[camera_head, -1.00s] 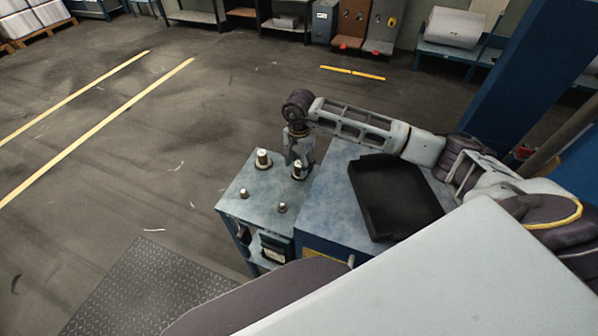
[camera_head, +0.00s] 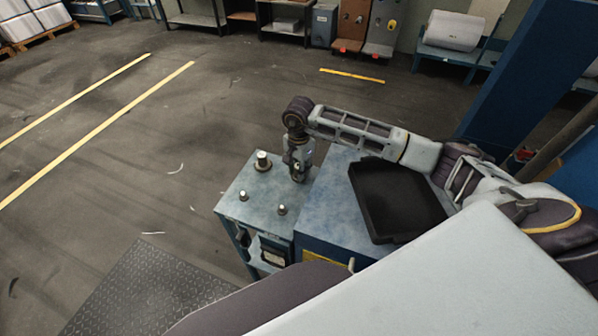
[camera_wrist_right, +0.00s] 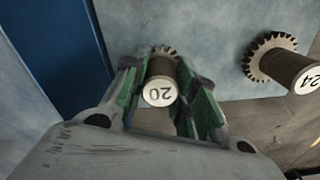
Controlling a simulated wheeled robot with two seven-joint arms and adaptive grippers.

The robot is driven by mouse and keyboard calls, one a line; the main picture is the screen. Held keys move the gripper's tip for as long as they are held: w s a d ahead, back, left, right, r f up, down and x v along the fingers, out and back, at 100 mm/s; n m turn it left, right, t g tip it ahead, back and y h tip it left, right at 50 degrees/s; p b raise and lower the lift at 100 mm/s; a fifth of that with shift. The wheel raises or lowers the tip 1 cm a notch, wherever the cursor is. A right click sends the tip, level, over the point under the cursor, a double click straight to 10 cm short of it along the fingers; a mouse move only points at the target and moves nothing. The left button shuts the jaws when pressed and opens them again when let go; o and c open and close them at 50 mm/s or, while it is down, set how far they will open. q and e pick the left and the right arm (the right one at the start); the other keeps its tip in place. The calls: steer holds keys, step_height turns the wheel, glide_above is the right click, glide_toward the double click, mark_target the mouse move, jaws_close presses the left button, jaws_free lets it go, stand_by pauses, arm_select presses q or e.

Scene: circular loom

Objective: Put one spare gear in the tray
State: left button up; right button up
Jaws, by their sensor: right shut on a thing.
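My right gripper (camera_head: 298,174) is over the small blue-grey stand, with its fingers pointing down. In the right wrist view its green-lined fingers (camera_wrist_right: 163,88) are shut on a dark spare gear (camera_wrist_right: 160,70) whose pale round cap reads 20. Its toothed rim shows beyond the fingers. I cannot tell whether it still touches the stand. A second gear (camera_wrist_right: 268,60), marked 24, is apart to the right; in the head view a capped gear (camera_head: 263,163) stands on the stand. The black tray (camera_head: 374,222) is empty, right of the gripper. My left gripper is out of view.
Two smaller capped pieces (camera_head: 243,195) (camera_head: 282,209) stand near the front of the stand (camera_head: 232,209). The tray lies on a blue cabinet top (camera_head: 325,215) adjoining the stand. A blue column (camera_head: 510,85) rises behind my right arm. Open floor lies to the left.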

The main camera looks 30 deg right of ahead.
jaws_close()
steer(key=shift+r, duration=0.65)
stand_by(0.5)
steer(key=shift+r+p, duration=0.8)
steer(key=shift+r, duration=0.7)
